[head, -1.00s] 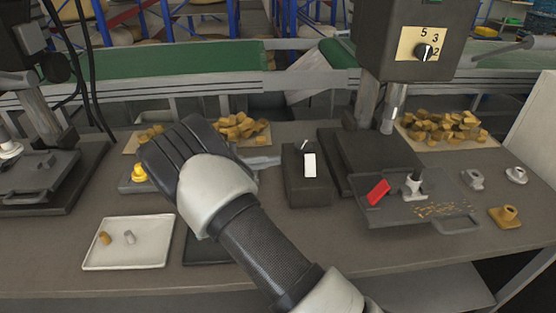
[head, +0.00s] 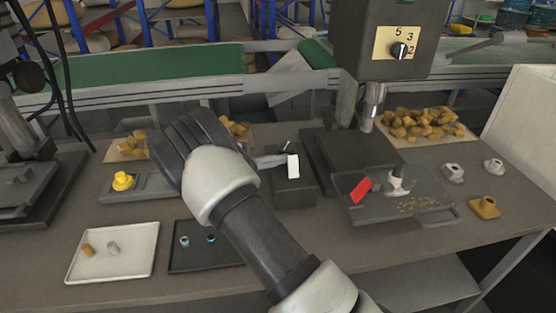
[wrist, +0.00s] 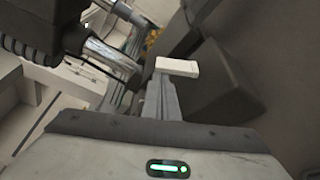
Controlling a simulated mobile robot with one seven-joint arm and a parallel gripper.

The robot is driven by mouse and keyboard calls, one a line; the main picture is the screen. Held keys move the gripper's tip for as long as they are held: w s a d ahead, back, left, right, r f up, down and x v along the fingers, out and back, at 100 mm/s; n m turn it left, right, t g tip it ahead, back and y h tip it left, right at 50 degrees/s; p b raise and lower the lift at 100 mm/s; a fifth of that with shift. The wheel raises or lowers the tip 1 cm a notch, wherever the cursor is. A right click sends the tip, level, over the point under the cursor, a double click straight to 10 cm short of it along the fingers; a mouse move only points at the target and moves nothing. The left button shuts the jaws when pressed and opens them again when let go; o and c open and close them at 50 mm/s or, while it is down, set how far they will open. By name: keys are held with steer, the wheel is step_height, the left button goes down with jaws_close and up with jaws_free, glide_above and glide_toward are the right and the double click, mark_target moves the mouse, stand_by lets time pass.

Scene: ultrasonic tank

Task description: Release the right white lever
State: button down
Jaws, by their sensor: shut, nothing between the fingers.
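A white lever (head: 293,167) stands on the upper face of a dark box (head: 295,192) in the middle of the table. It also shows in the wrist view as a pale block (wrist: 177,67) just beyond the fingertips. A thin, small lever (head: 287,147) shows behind it; its colour is hard to tell. My gripper (head: 284,160) is shut and empty, its fingers pointing right with the tips at the lever's left side. In the wrist view the closed fingers (wrist: 162,100) end right by the lever; I cannot tell whether they touch.
A drill press with a numbered dial (head: 399,50) stands behind and right of the box. Its tray (head: 400,210) holds a red handle (head: 360,188). A white tray (head: 80,265) and a dark tray (head: 190,262) lie at the front left.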

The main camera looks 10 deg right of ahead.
mark_target(295, 159)
steer(key=shift+s+b, duration=0.1)
steer(key=shift+b, duration=0.25)
steer(key=m+b, duration=0.2)
steer(key=b, duration=0.1)
steer(key=shift+s+a+t+h, duration=0.1)
steer(key=shift+s+t+h, duration=0.2)
steer(key=shift+s+t, duration=0.1)
steer(key=m+b, duration=0.1)
steer(key=s+m+h+b, duration=0.1)
steer(key=b, duration=0.1)
steer(key=s+m+b, duration=0.1)
steer(key=m+b, duration=0.1)
steer(key=shift+r, duration=0.25)
steer(key=shift+s+r+m+h+b, duration=0.15)
steer(key=shift+r+m+h+b, duration=0.15)
steer(key=shift+m, duration=0.2)
